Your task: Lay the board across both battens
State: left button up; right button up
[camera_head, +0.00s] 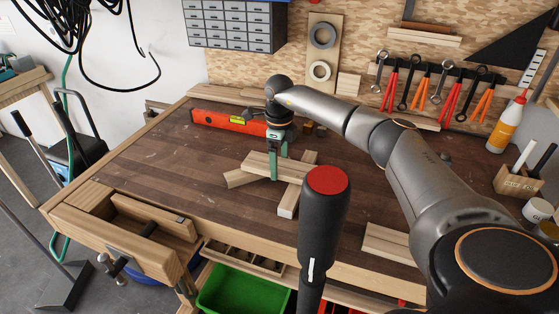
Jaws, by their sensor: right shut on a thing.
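My right gripper (278,171) points down and is shut on the board (259,164), a short light wooden piece near the middle of the workbench. One batten (238,179) shows under and beyond the board's left end. The other batten (289,200) runs under its right end, toward the bench's front edge. The board looks level and spans both battens; I cannot tell whether it touches them or is held just above. The fingers hide part of the board. My left gripper is not in view.
An orange spirit level (228,121) lies at the back left of the workbench (150,165). Wooden pieces (388,242) lie at the front right. A glue bottle (507,124) and a pen box (517,181) stand at the right. The bench's left part is clear.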

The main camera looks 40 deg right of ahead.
jog(key=shift+f, duration=0.2)
dwell(0.5)
jog(key=o, duration=1.2)
jog(key=shift+c, duration=0.2)
notch_tip(320, 180, up, 13)
jog(key=shift+f, duration=0.2)
